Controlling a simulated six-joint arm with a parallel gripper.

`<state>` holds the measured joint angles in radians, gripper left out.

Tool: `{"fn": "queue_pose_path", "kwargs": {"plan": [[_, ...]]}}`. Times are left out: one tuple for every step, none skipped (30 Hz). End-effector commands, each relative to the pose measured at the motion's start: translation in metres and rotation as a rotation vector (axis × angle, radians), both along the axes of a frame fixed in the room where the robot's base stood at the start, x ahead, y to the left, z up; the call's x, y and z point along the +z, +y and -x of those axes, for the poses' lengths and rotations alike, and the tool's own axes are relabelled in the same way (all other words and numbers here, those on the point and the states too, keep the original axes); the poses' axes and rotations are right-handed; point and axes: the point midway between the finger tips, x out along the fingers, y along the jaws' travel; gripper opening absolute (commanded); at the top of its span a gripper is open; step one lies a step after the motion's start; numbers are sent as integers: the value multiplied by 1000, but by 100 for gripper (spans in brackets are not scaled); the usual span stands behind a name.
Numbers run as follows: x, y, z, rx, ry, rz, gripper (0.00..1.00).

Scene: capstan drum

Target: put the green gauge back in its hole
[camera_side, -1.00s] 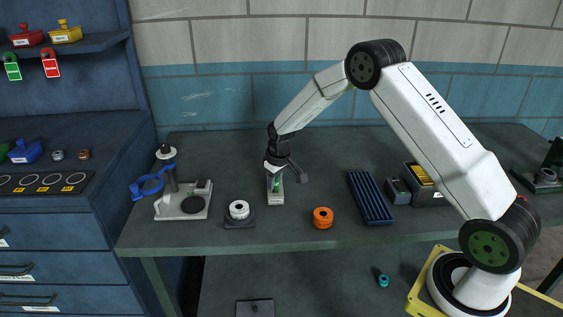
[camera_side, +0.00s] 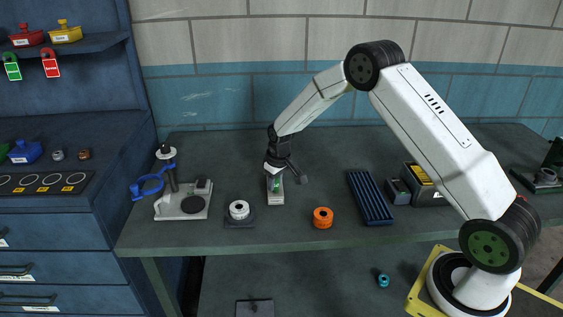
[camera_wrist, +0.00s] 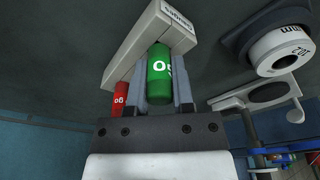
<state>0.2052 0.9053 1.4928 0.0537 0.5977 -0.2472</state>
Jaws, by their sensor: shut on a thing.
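The green gauge (camera_wrist: 159,72) is a short green cylinder with white lettering, between the two fingers of my gripper (camera_wrist: 162,88) in the wrist view. My gripper is shut on it. The far end of the gauge is at the pale gauge block (camera_wrist: 130,50); I cannot tell whether it is in the hole or just above it. A red gauge (camera_wrist: 121,99) shows at the block's other end. In the side view my gripper (camera_side: 275,172) points down over the block (camera_side: 275,200), and a little green of the gauge (camera_side: 276,185) shows there.
A white ring on a dark square base (camera_side: 239,211) stands just left of the block. An orange ring (camera_side: 323,217) and a dark ribbed tray (camera_side: 370,198) are to the right. A stand with a blue clamp (camera_side: 182,200) is farther left. The bench between is clear.

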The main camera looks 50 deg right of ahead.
Motion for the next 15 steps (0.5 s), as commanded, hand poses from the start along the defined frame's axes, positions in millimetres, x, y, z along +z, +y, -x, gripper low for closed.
{"fn": "queue_pose_path", "kwargs": {"plan": [[0,0,0,0,-1,0,0],[0,0,0,0,-1,0,0],[-1,0,0,0,-1,0,0],[-1,0,0,0,-1,0,0],[-1,0,0,0,-1,0,0],[-1,0,0,0,-1,0,0],[-1,0,0,0,-1,0,0],[-1,0,0,0,-1,0,0],[-1,0,0,0,-1,0,0],[-1,0,0,0,-1,0,0],[-1,0,0,0,-1,0,0],[-1,0,0,0,-1,0,0],[-1,0,0,0,-1,0,0],[-1,0,0,0,-1,0,0],[-1,0,0,0,-1,0,32]]}}
